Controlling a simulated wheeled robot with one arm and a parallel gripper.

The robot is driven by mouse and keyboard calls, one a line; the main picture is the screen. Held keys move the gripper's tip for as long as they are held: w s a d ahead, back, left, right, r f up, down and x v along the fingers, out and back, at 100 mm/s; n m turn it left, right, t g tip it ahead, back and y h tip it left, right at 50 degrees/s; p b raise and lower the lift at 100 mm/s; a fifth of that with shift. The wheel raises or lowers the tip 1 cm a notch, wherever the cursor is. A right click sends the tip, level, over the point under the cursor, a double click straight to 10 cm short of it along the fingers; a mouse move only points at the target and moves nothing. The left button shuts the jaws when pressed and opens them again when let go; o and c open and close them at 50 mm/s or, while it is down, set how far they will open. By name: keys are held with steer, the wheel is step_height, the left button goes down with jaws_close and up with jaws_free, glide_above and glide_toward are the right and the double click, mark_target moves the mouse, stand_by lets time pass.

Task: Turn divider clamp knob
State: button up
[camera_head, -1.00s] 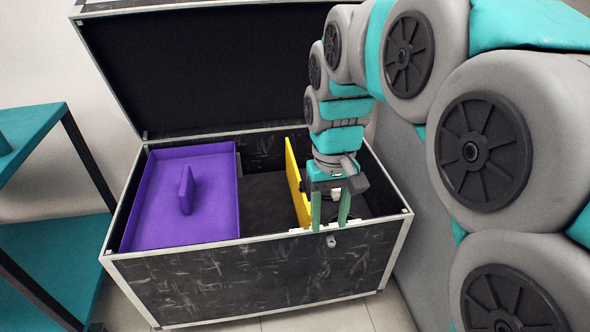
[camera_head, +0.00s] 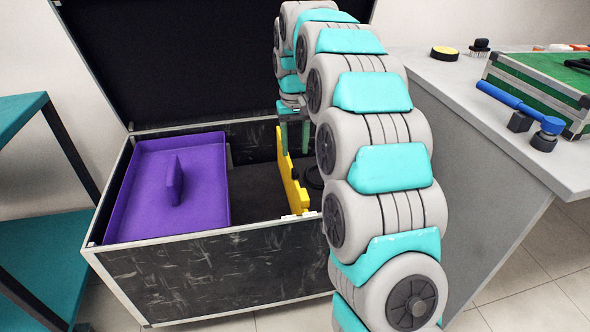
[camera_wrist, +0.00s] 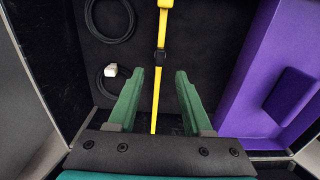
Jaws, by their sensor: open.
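The yellow divider (camera_head: 290,185) stands upright in the open black case, right of the purple tray. In the wrist view the divider (camera_wrist: 163,25) is a thin strip seen from above, with a small black piece (camera_wrist: 161,60), apparently the clamp knob, partway along it. My gripper (camera_wrist: 160,76) is open and empty, its two green fingers on either side of the divider strip in the picture. The black piece appears in the gap just beyond the fingertips; contact cannot be told. In the head view my gripper (camera_head: 295,150) is over the back part of the divider, partly hidden by my arm.
The purple tray (camera_head: 145,205) with an upright handle fills the case's left side. Coiled black cables (camera_wrist: 110,18) and a white plug (camera_wrist: 111,70) lie beside the divider. The raised lid (camera_head: 190,60) stands behind. A grey counter (camera_head: 480,160) stands at right.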

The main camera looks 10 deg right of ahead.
mark_target(295, 170)
step_height(295, 170, down, 8)
steer(key=shift+r, duration=0.25)
jaws_close()
stand_by(0.5)
